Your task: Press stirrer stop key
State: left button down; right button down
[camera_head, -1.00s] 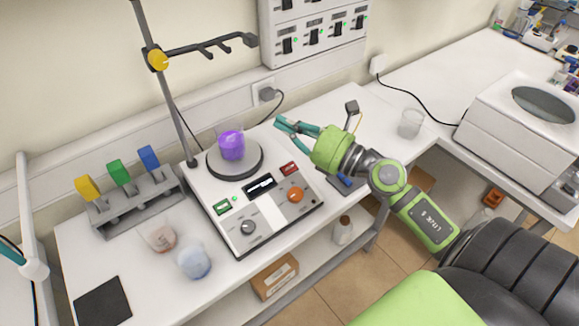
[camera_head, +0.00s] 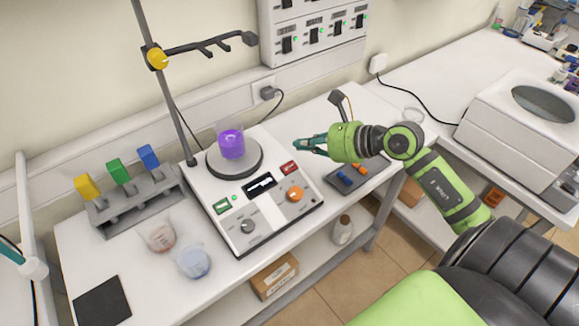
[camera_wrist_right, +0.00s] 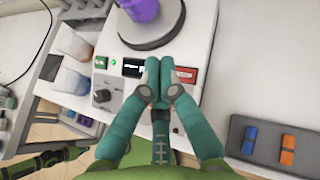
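The white stirrer (camera_head: 235,235) stands on the bench with a beaker of purple liquid (camera_head: 231,145) on its round plate. Its panel has a red key (camera_head: 289,168), a green key (camera_head: 222,206), a dark display (camera_head: 260,185), an orange knob (camera_head: 295,194) and a grey knob (camera_head: 247,226). My right gripper (camera_head: 297,145) is shut and empty, above the stirrer's right back part near the red key. In the right wrist view its fingertips (camera_wrist_right: 168,65) are together, beside the red key (camera_wrist_right: 188,76) and partly over the display. At the left edge, a teal tip (camera_head: 10,250) looks like part of my left gripper.
A grey tray (camera_head: 375,178) with blue and orange pieces lies right of the stirrer. Two beakers (camera_head: 194,261) stand at its front left. A rack with coloured pieces (camera_head: 140,200) is on the left, and a stand with a clamp arm (camera_head: 205,45) rises behind.

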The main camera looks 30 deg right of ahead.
aim_at(289, 167)
jog(key=f+b, duration=0.1)
jog(key=f, duration=0.1)
jog(key=w+f+b, duration=0.1)
jog(key=f+b, duration=0.1)
jog(key=w+f+b, duration=0.1)
jog(key=f+b, duration=0.1)
jog(key=shift+w+a+f, duration=0.1)
jog(key=shift+w+f, duration=0.05)
jog(key=shift+f, duration=0.25)
jog(key=shift+w+f+b, duration=0.3)
jog(key=shift+f+b, duration=0.25)
jog(key=shift+f, duration=0.05)
dwell(0.6)
jog(key=shift+w+f+b, duration=0.1)
jog(key=shift+f+b, duration=0.25)
jog(key=shift+b, duration=0.1)
jog(key=shift+w+f+b, duration=0.1)
jog(key=shift+f+b, duration=0.3)
dwell(0.5)
jog(key=shift+r, duration=0.1)
jog(key=shift+s+r+p, duration=0.25)
jog(key=shift+r+p, duration=0.35)
jog(key=shift+r, duration=0.1)
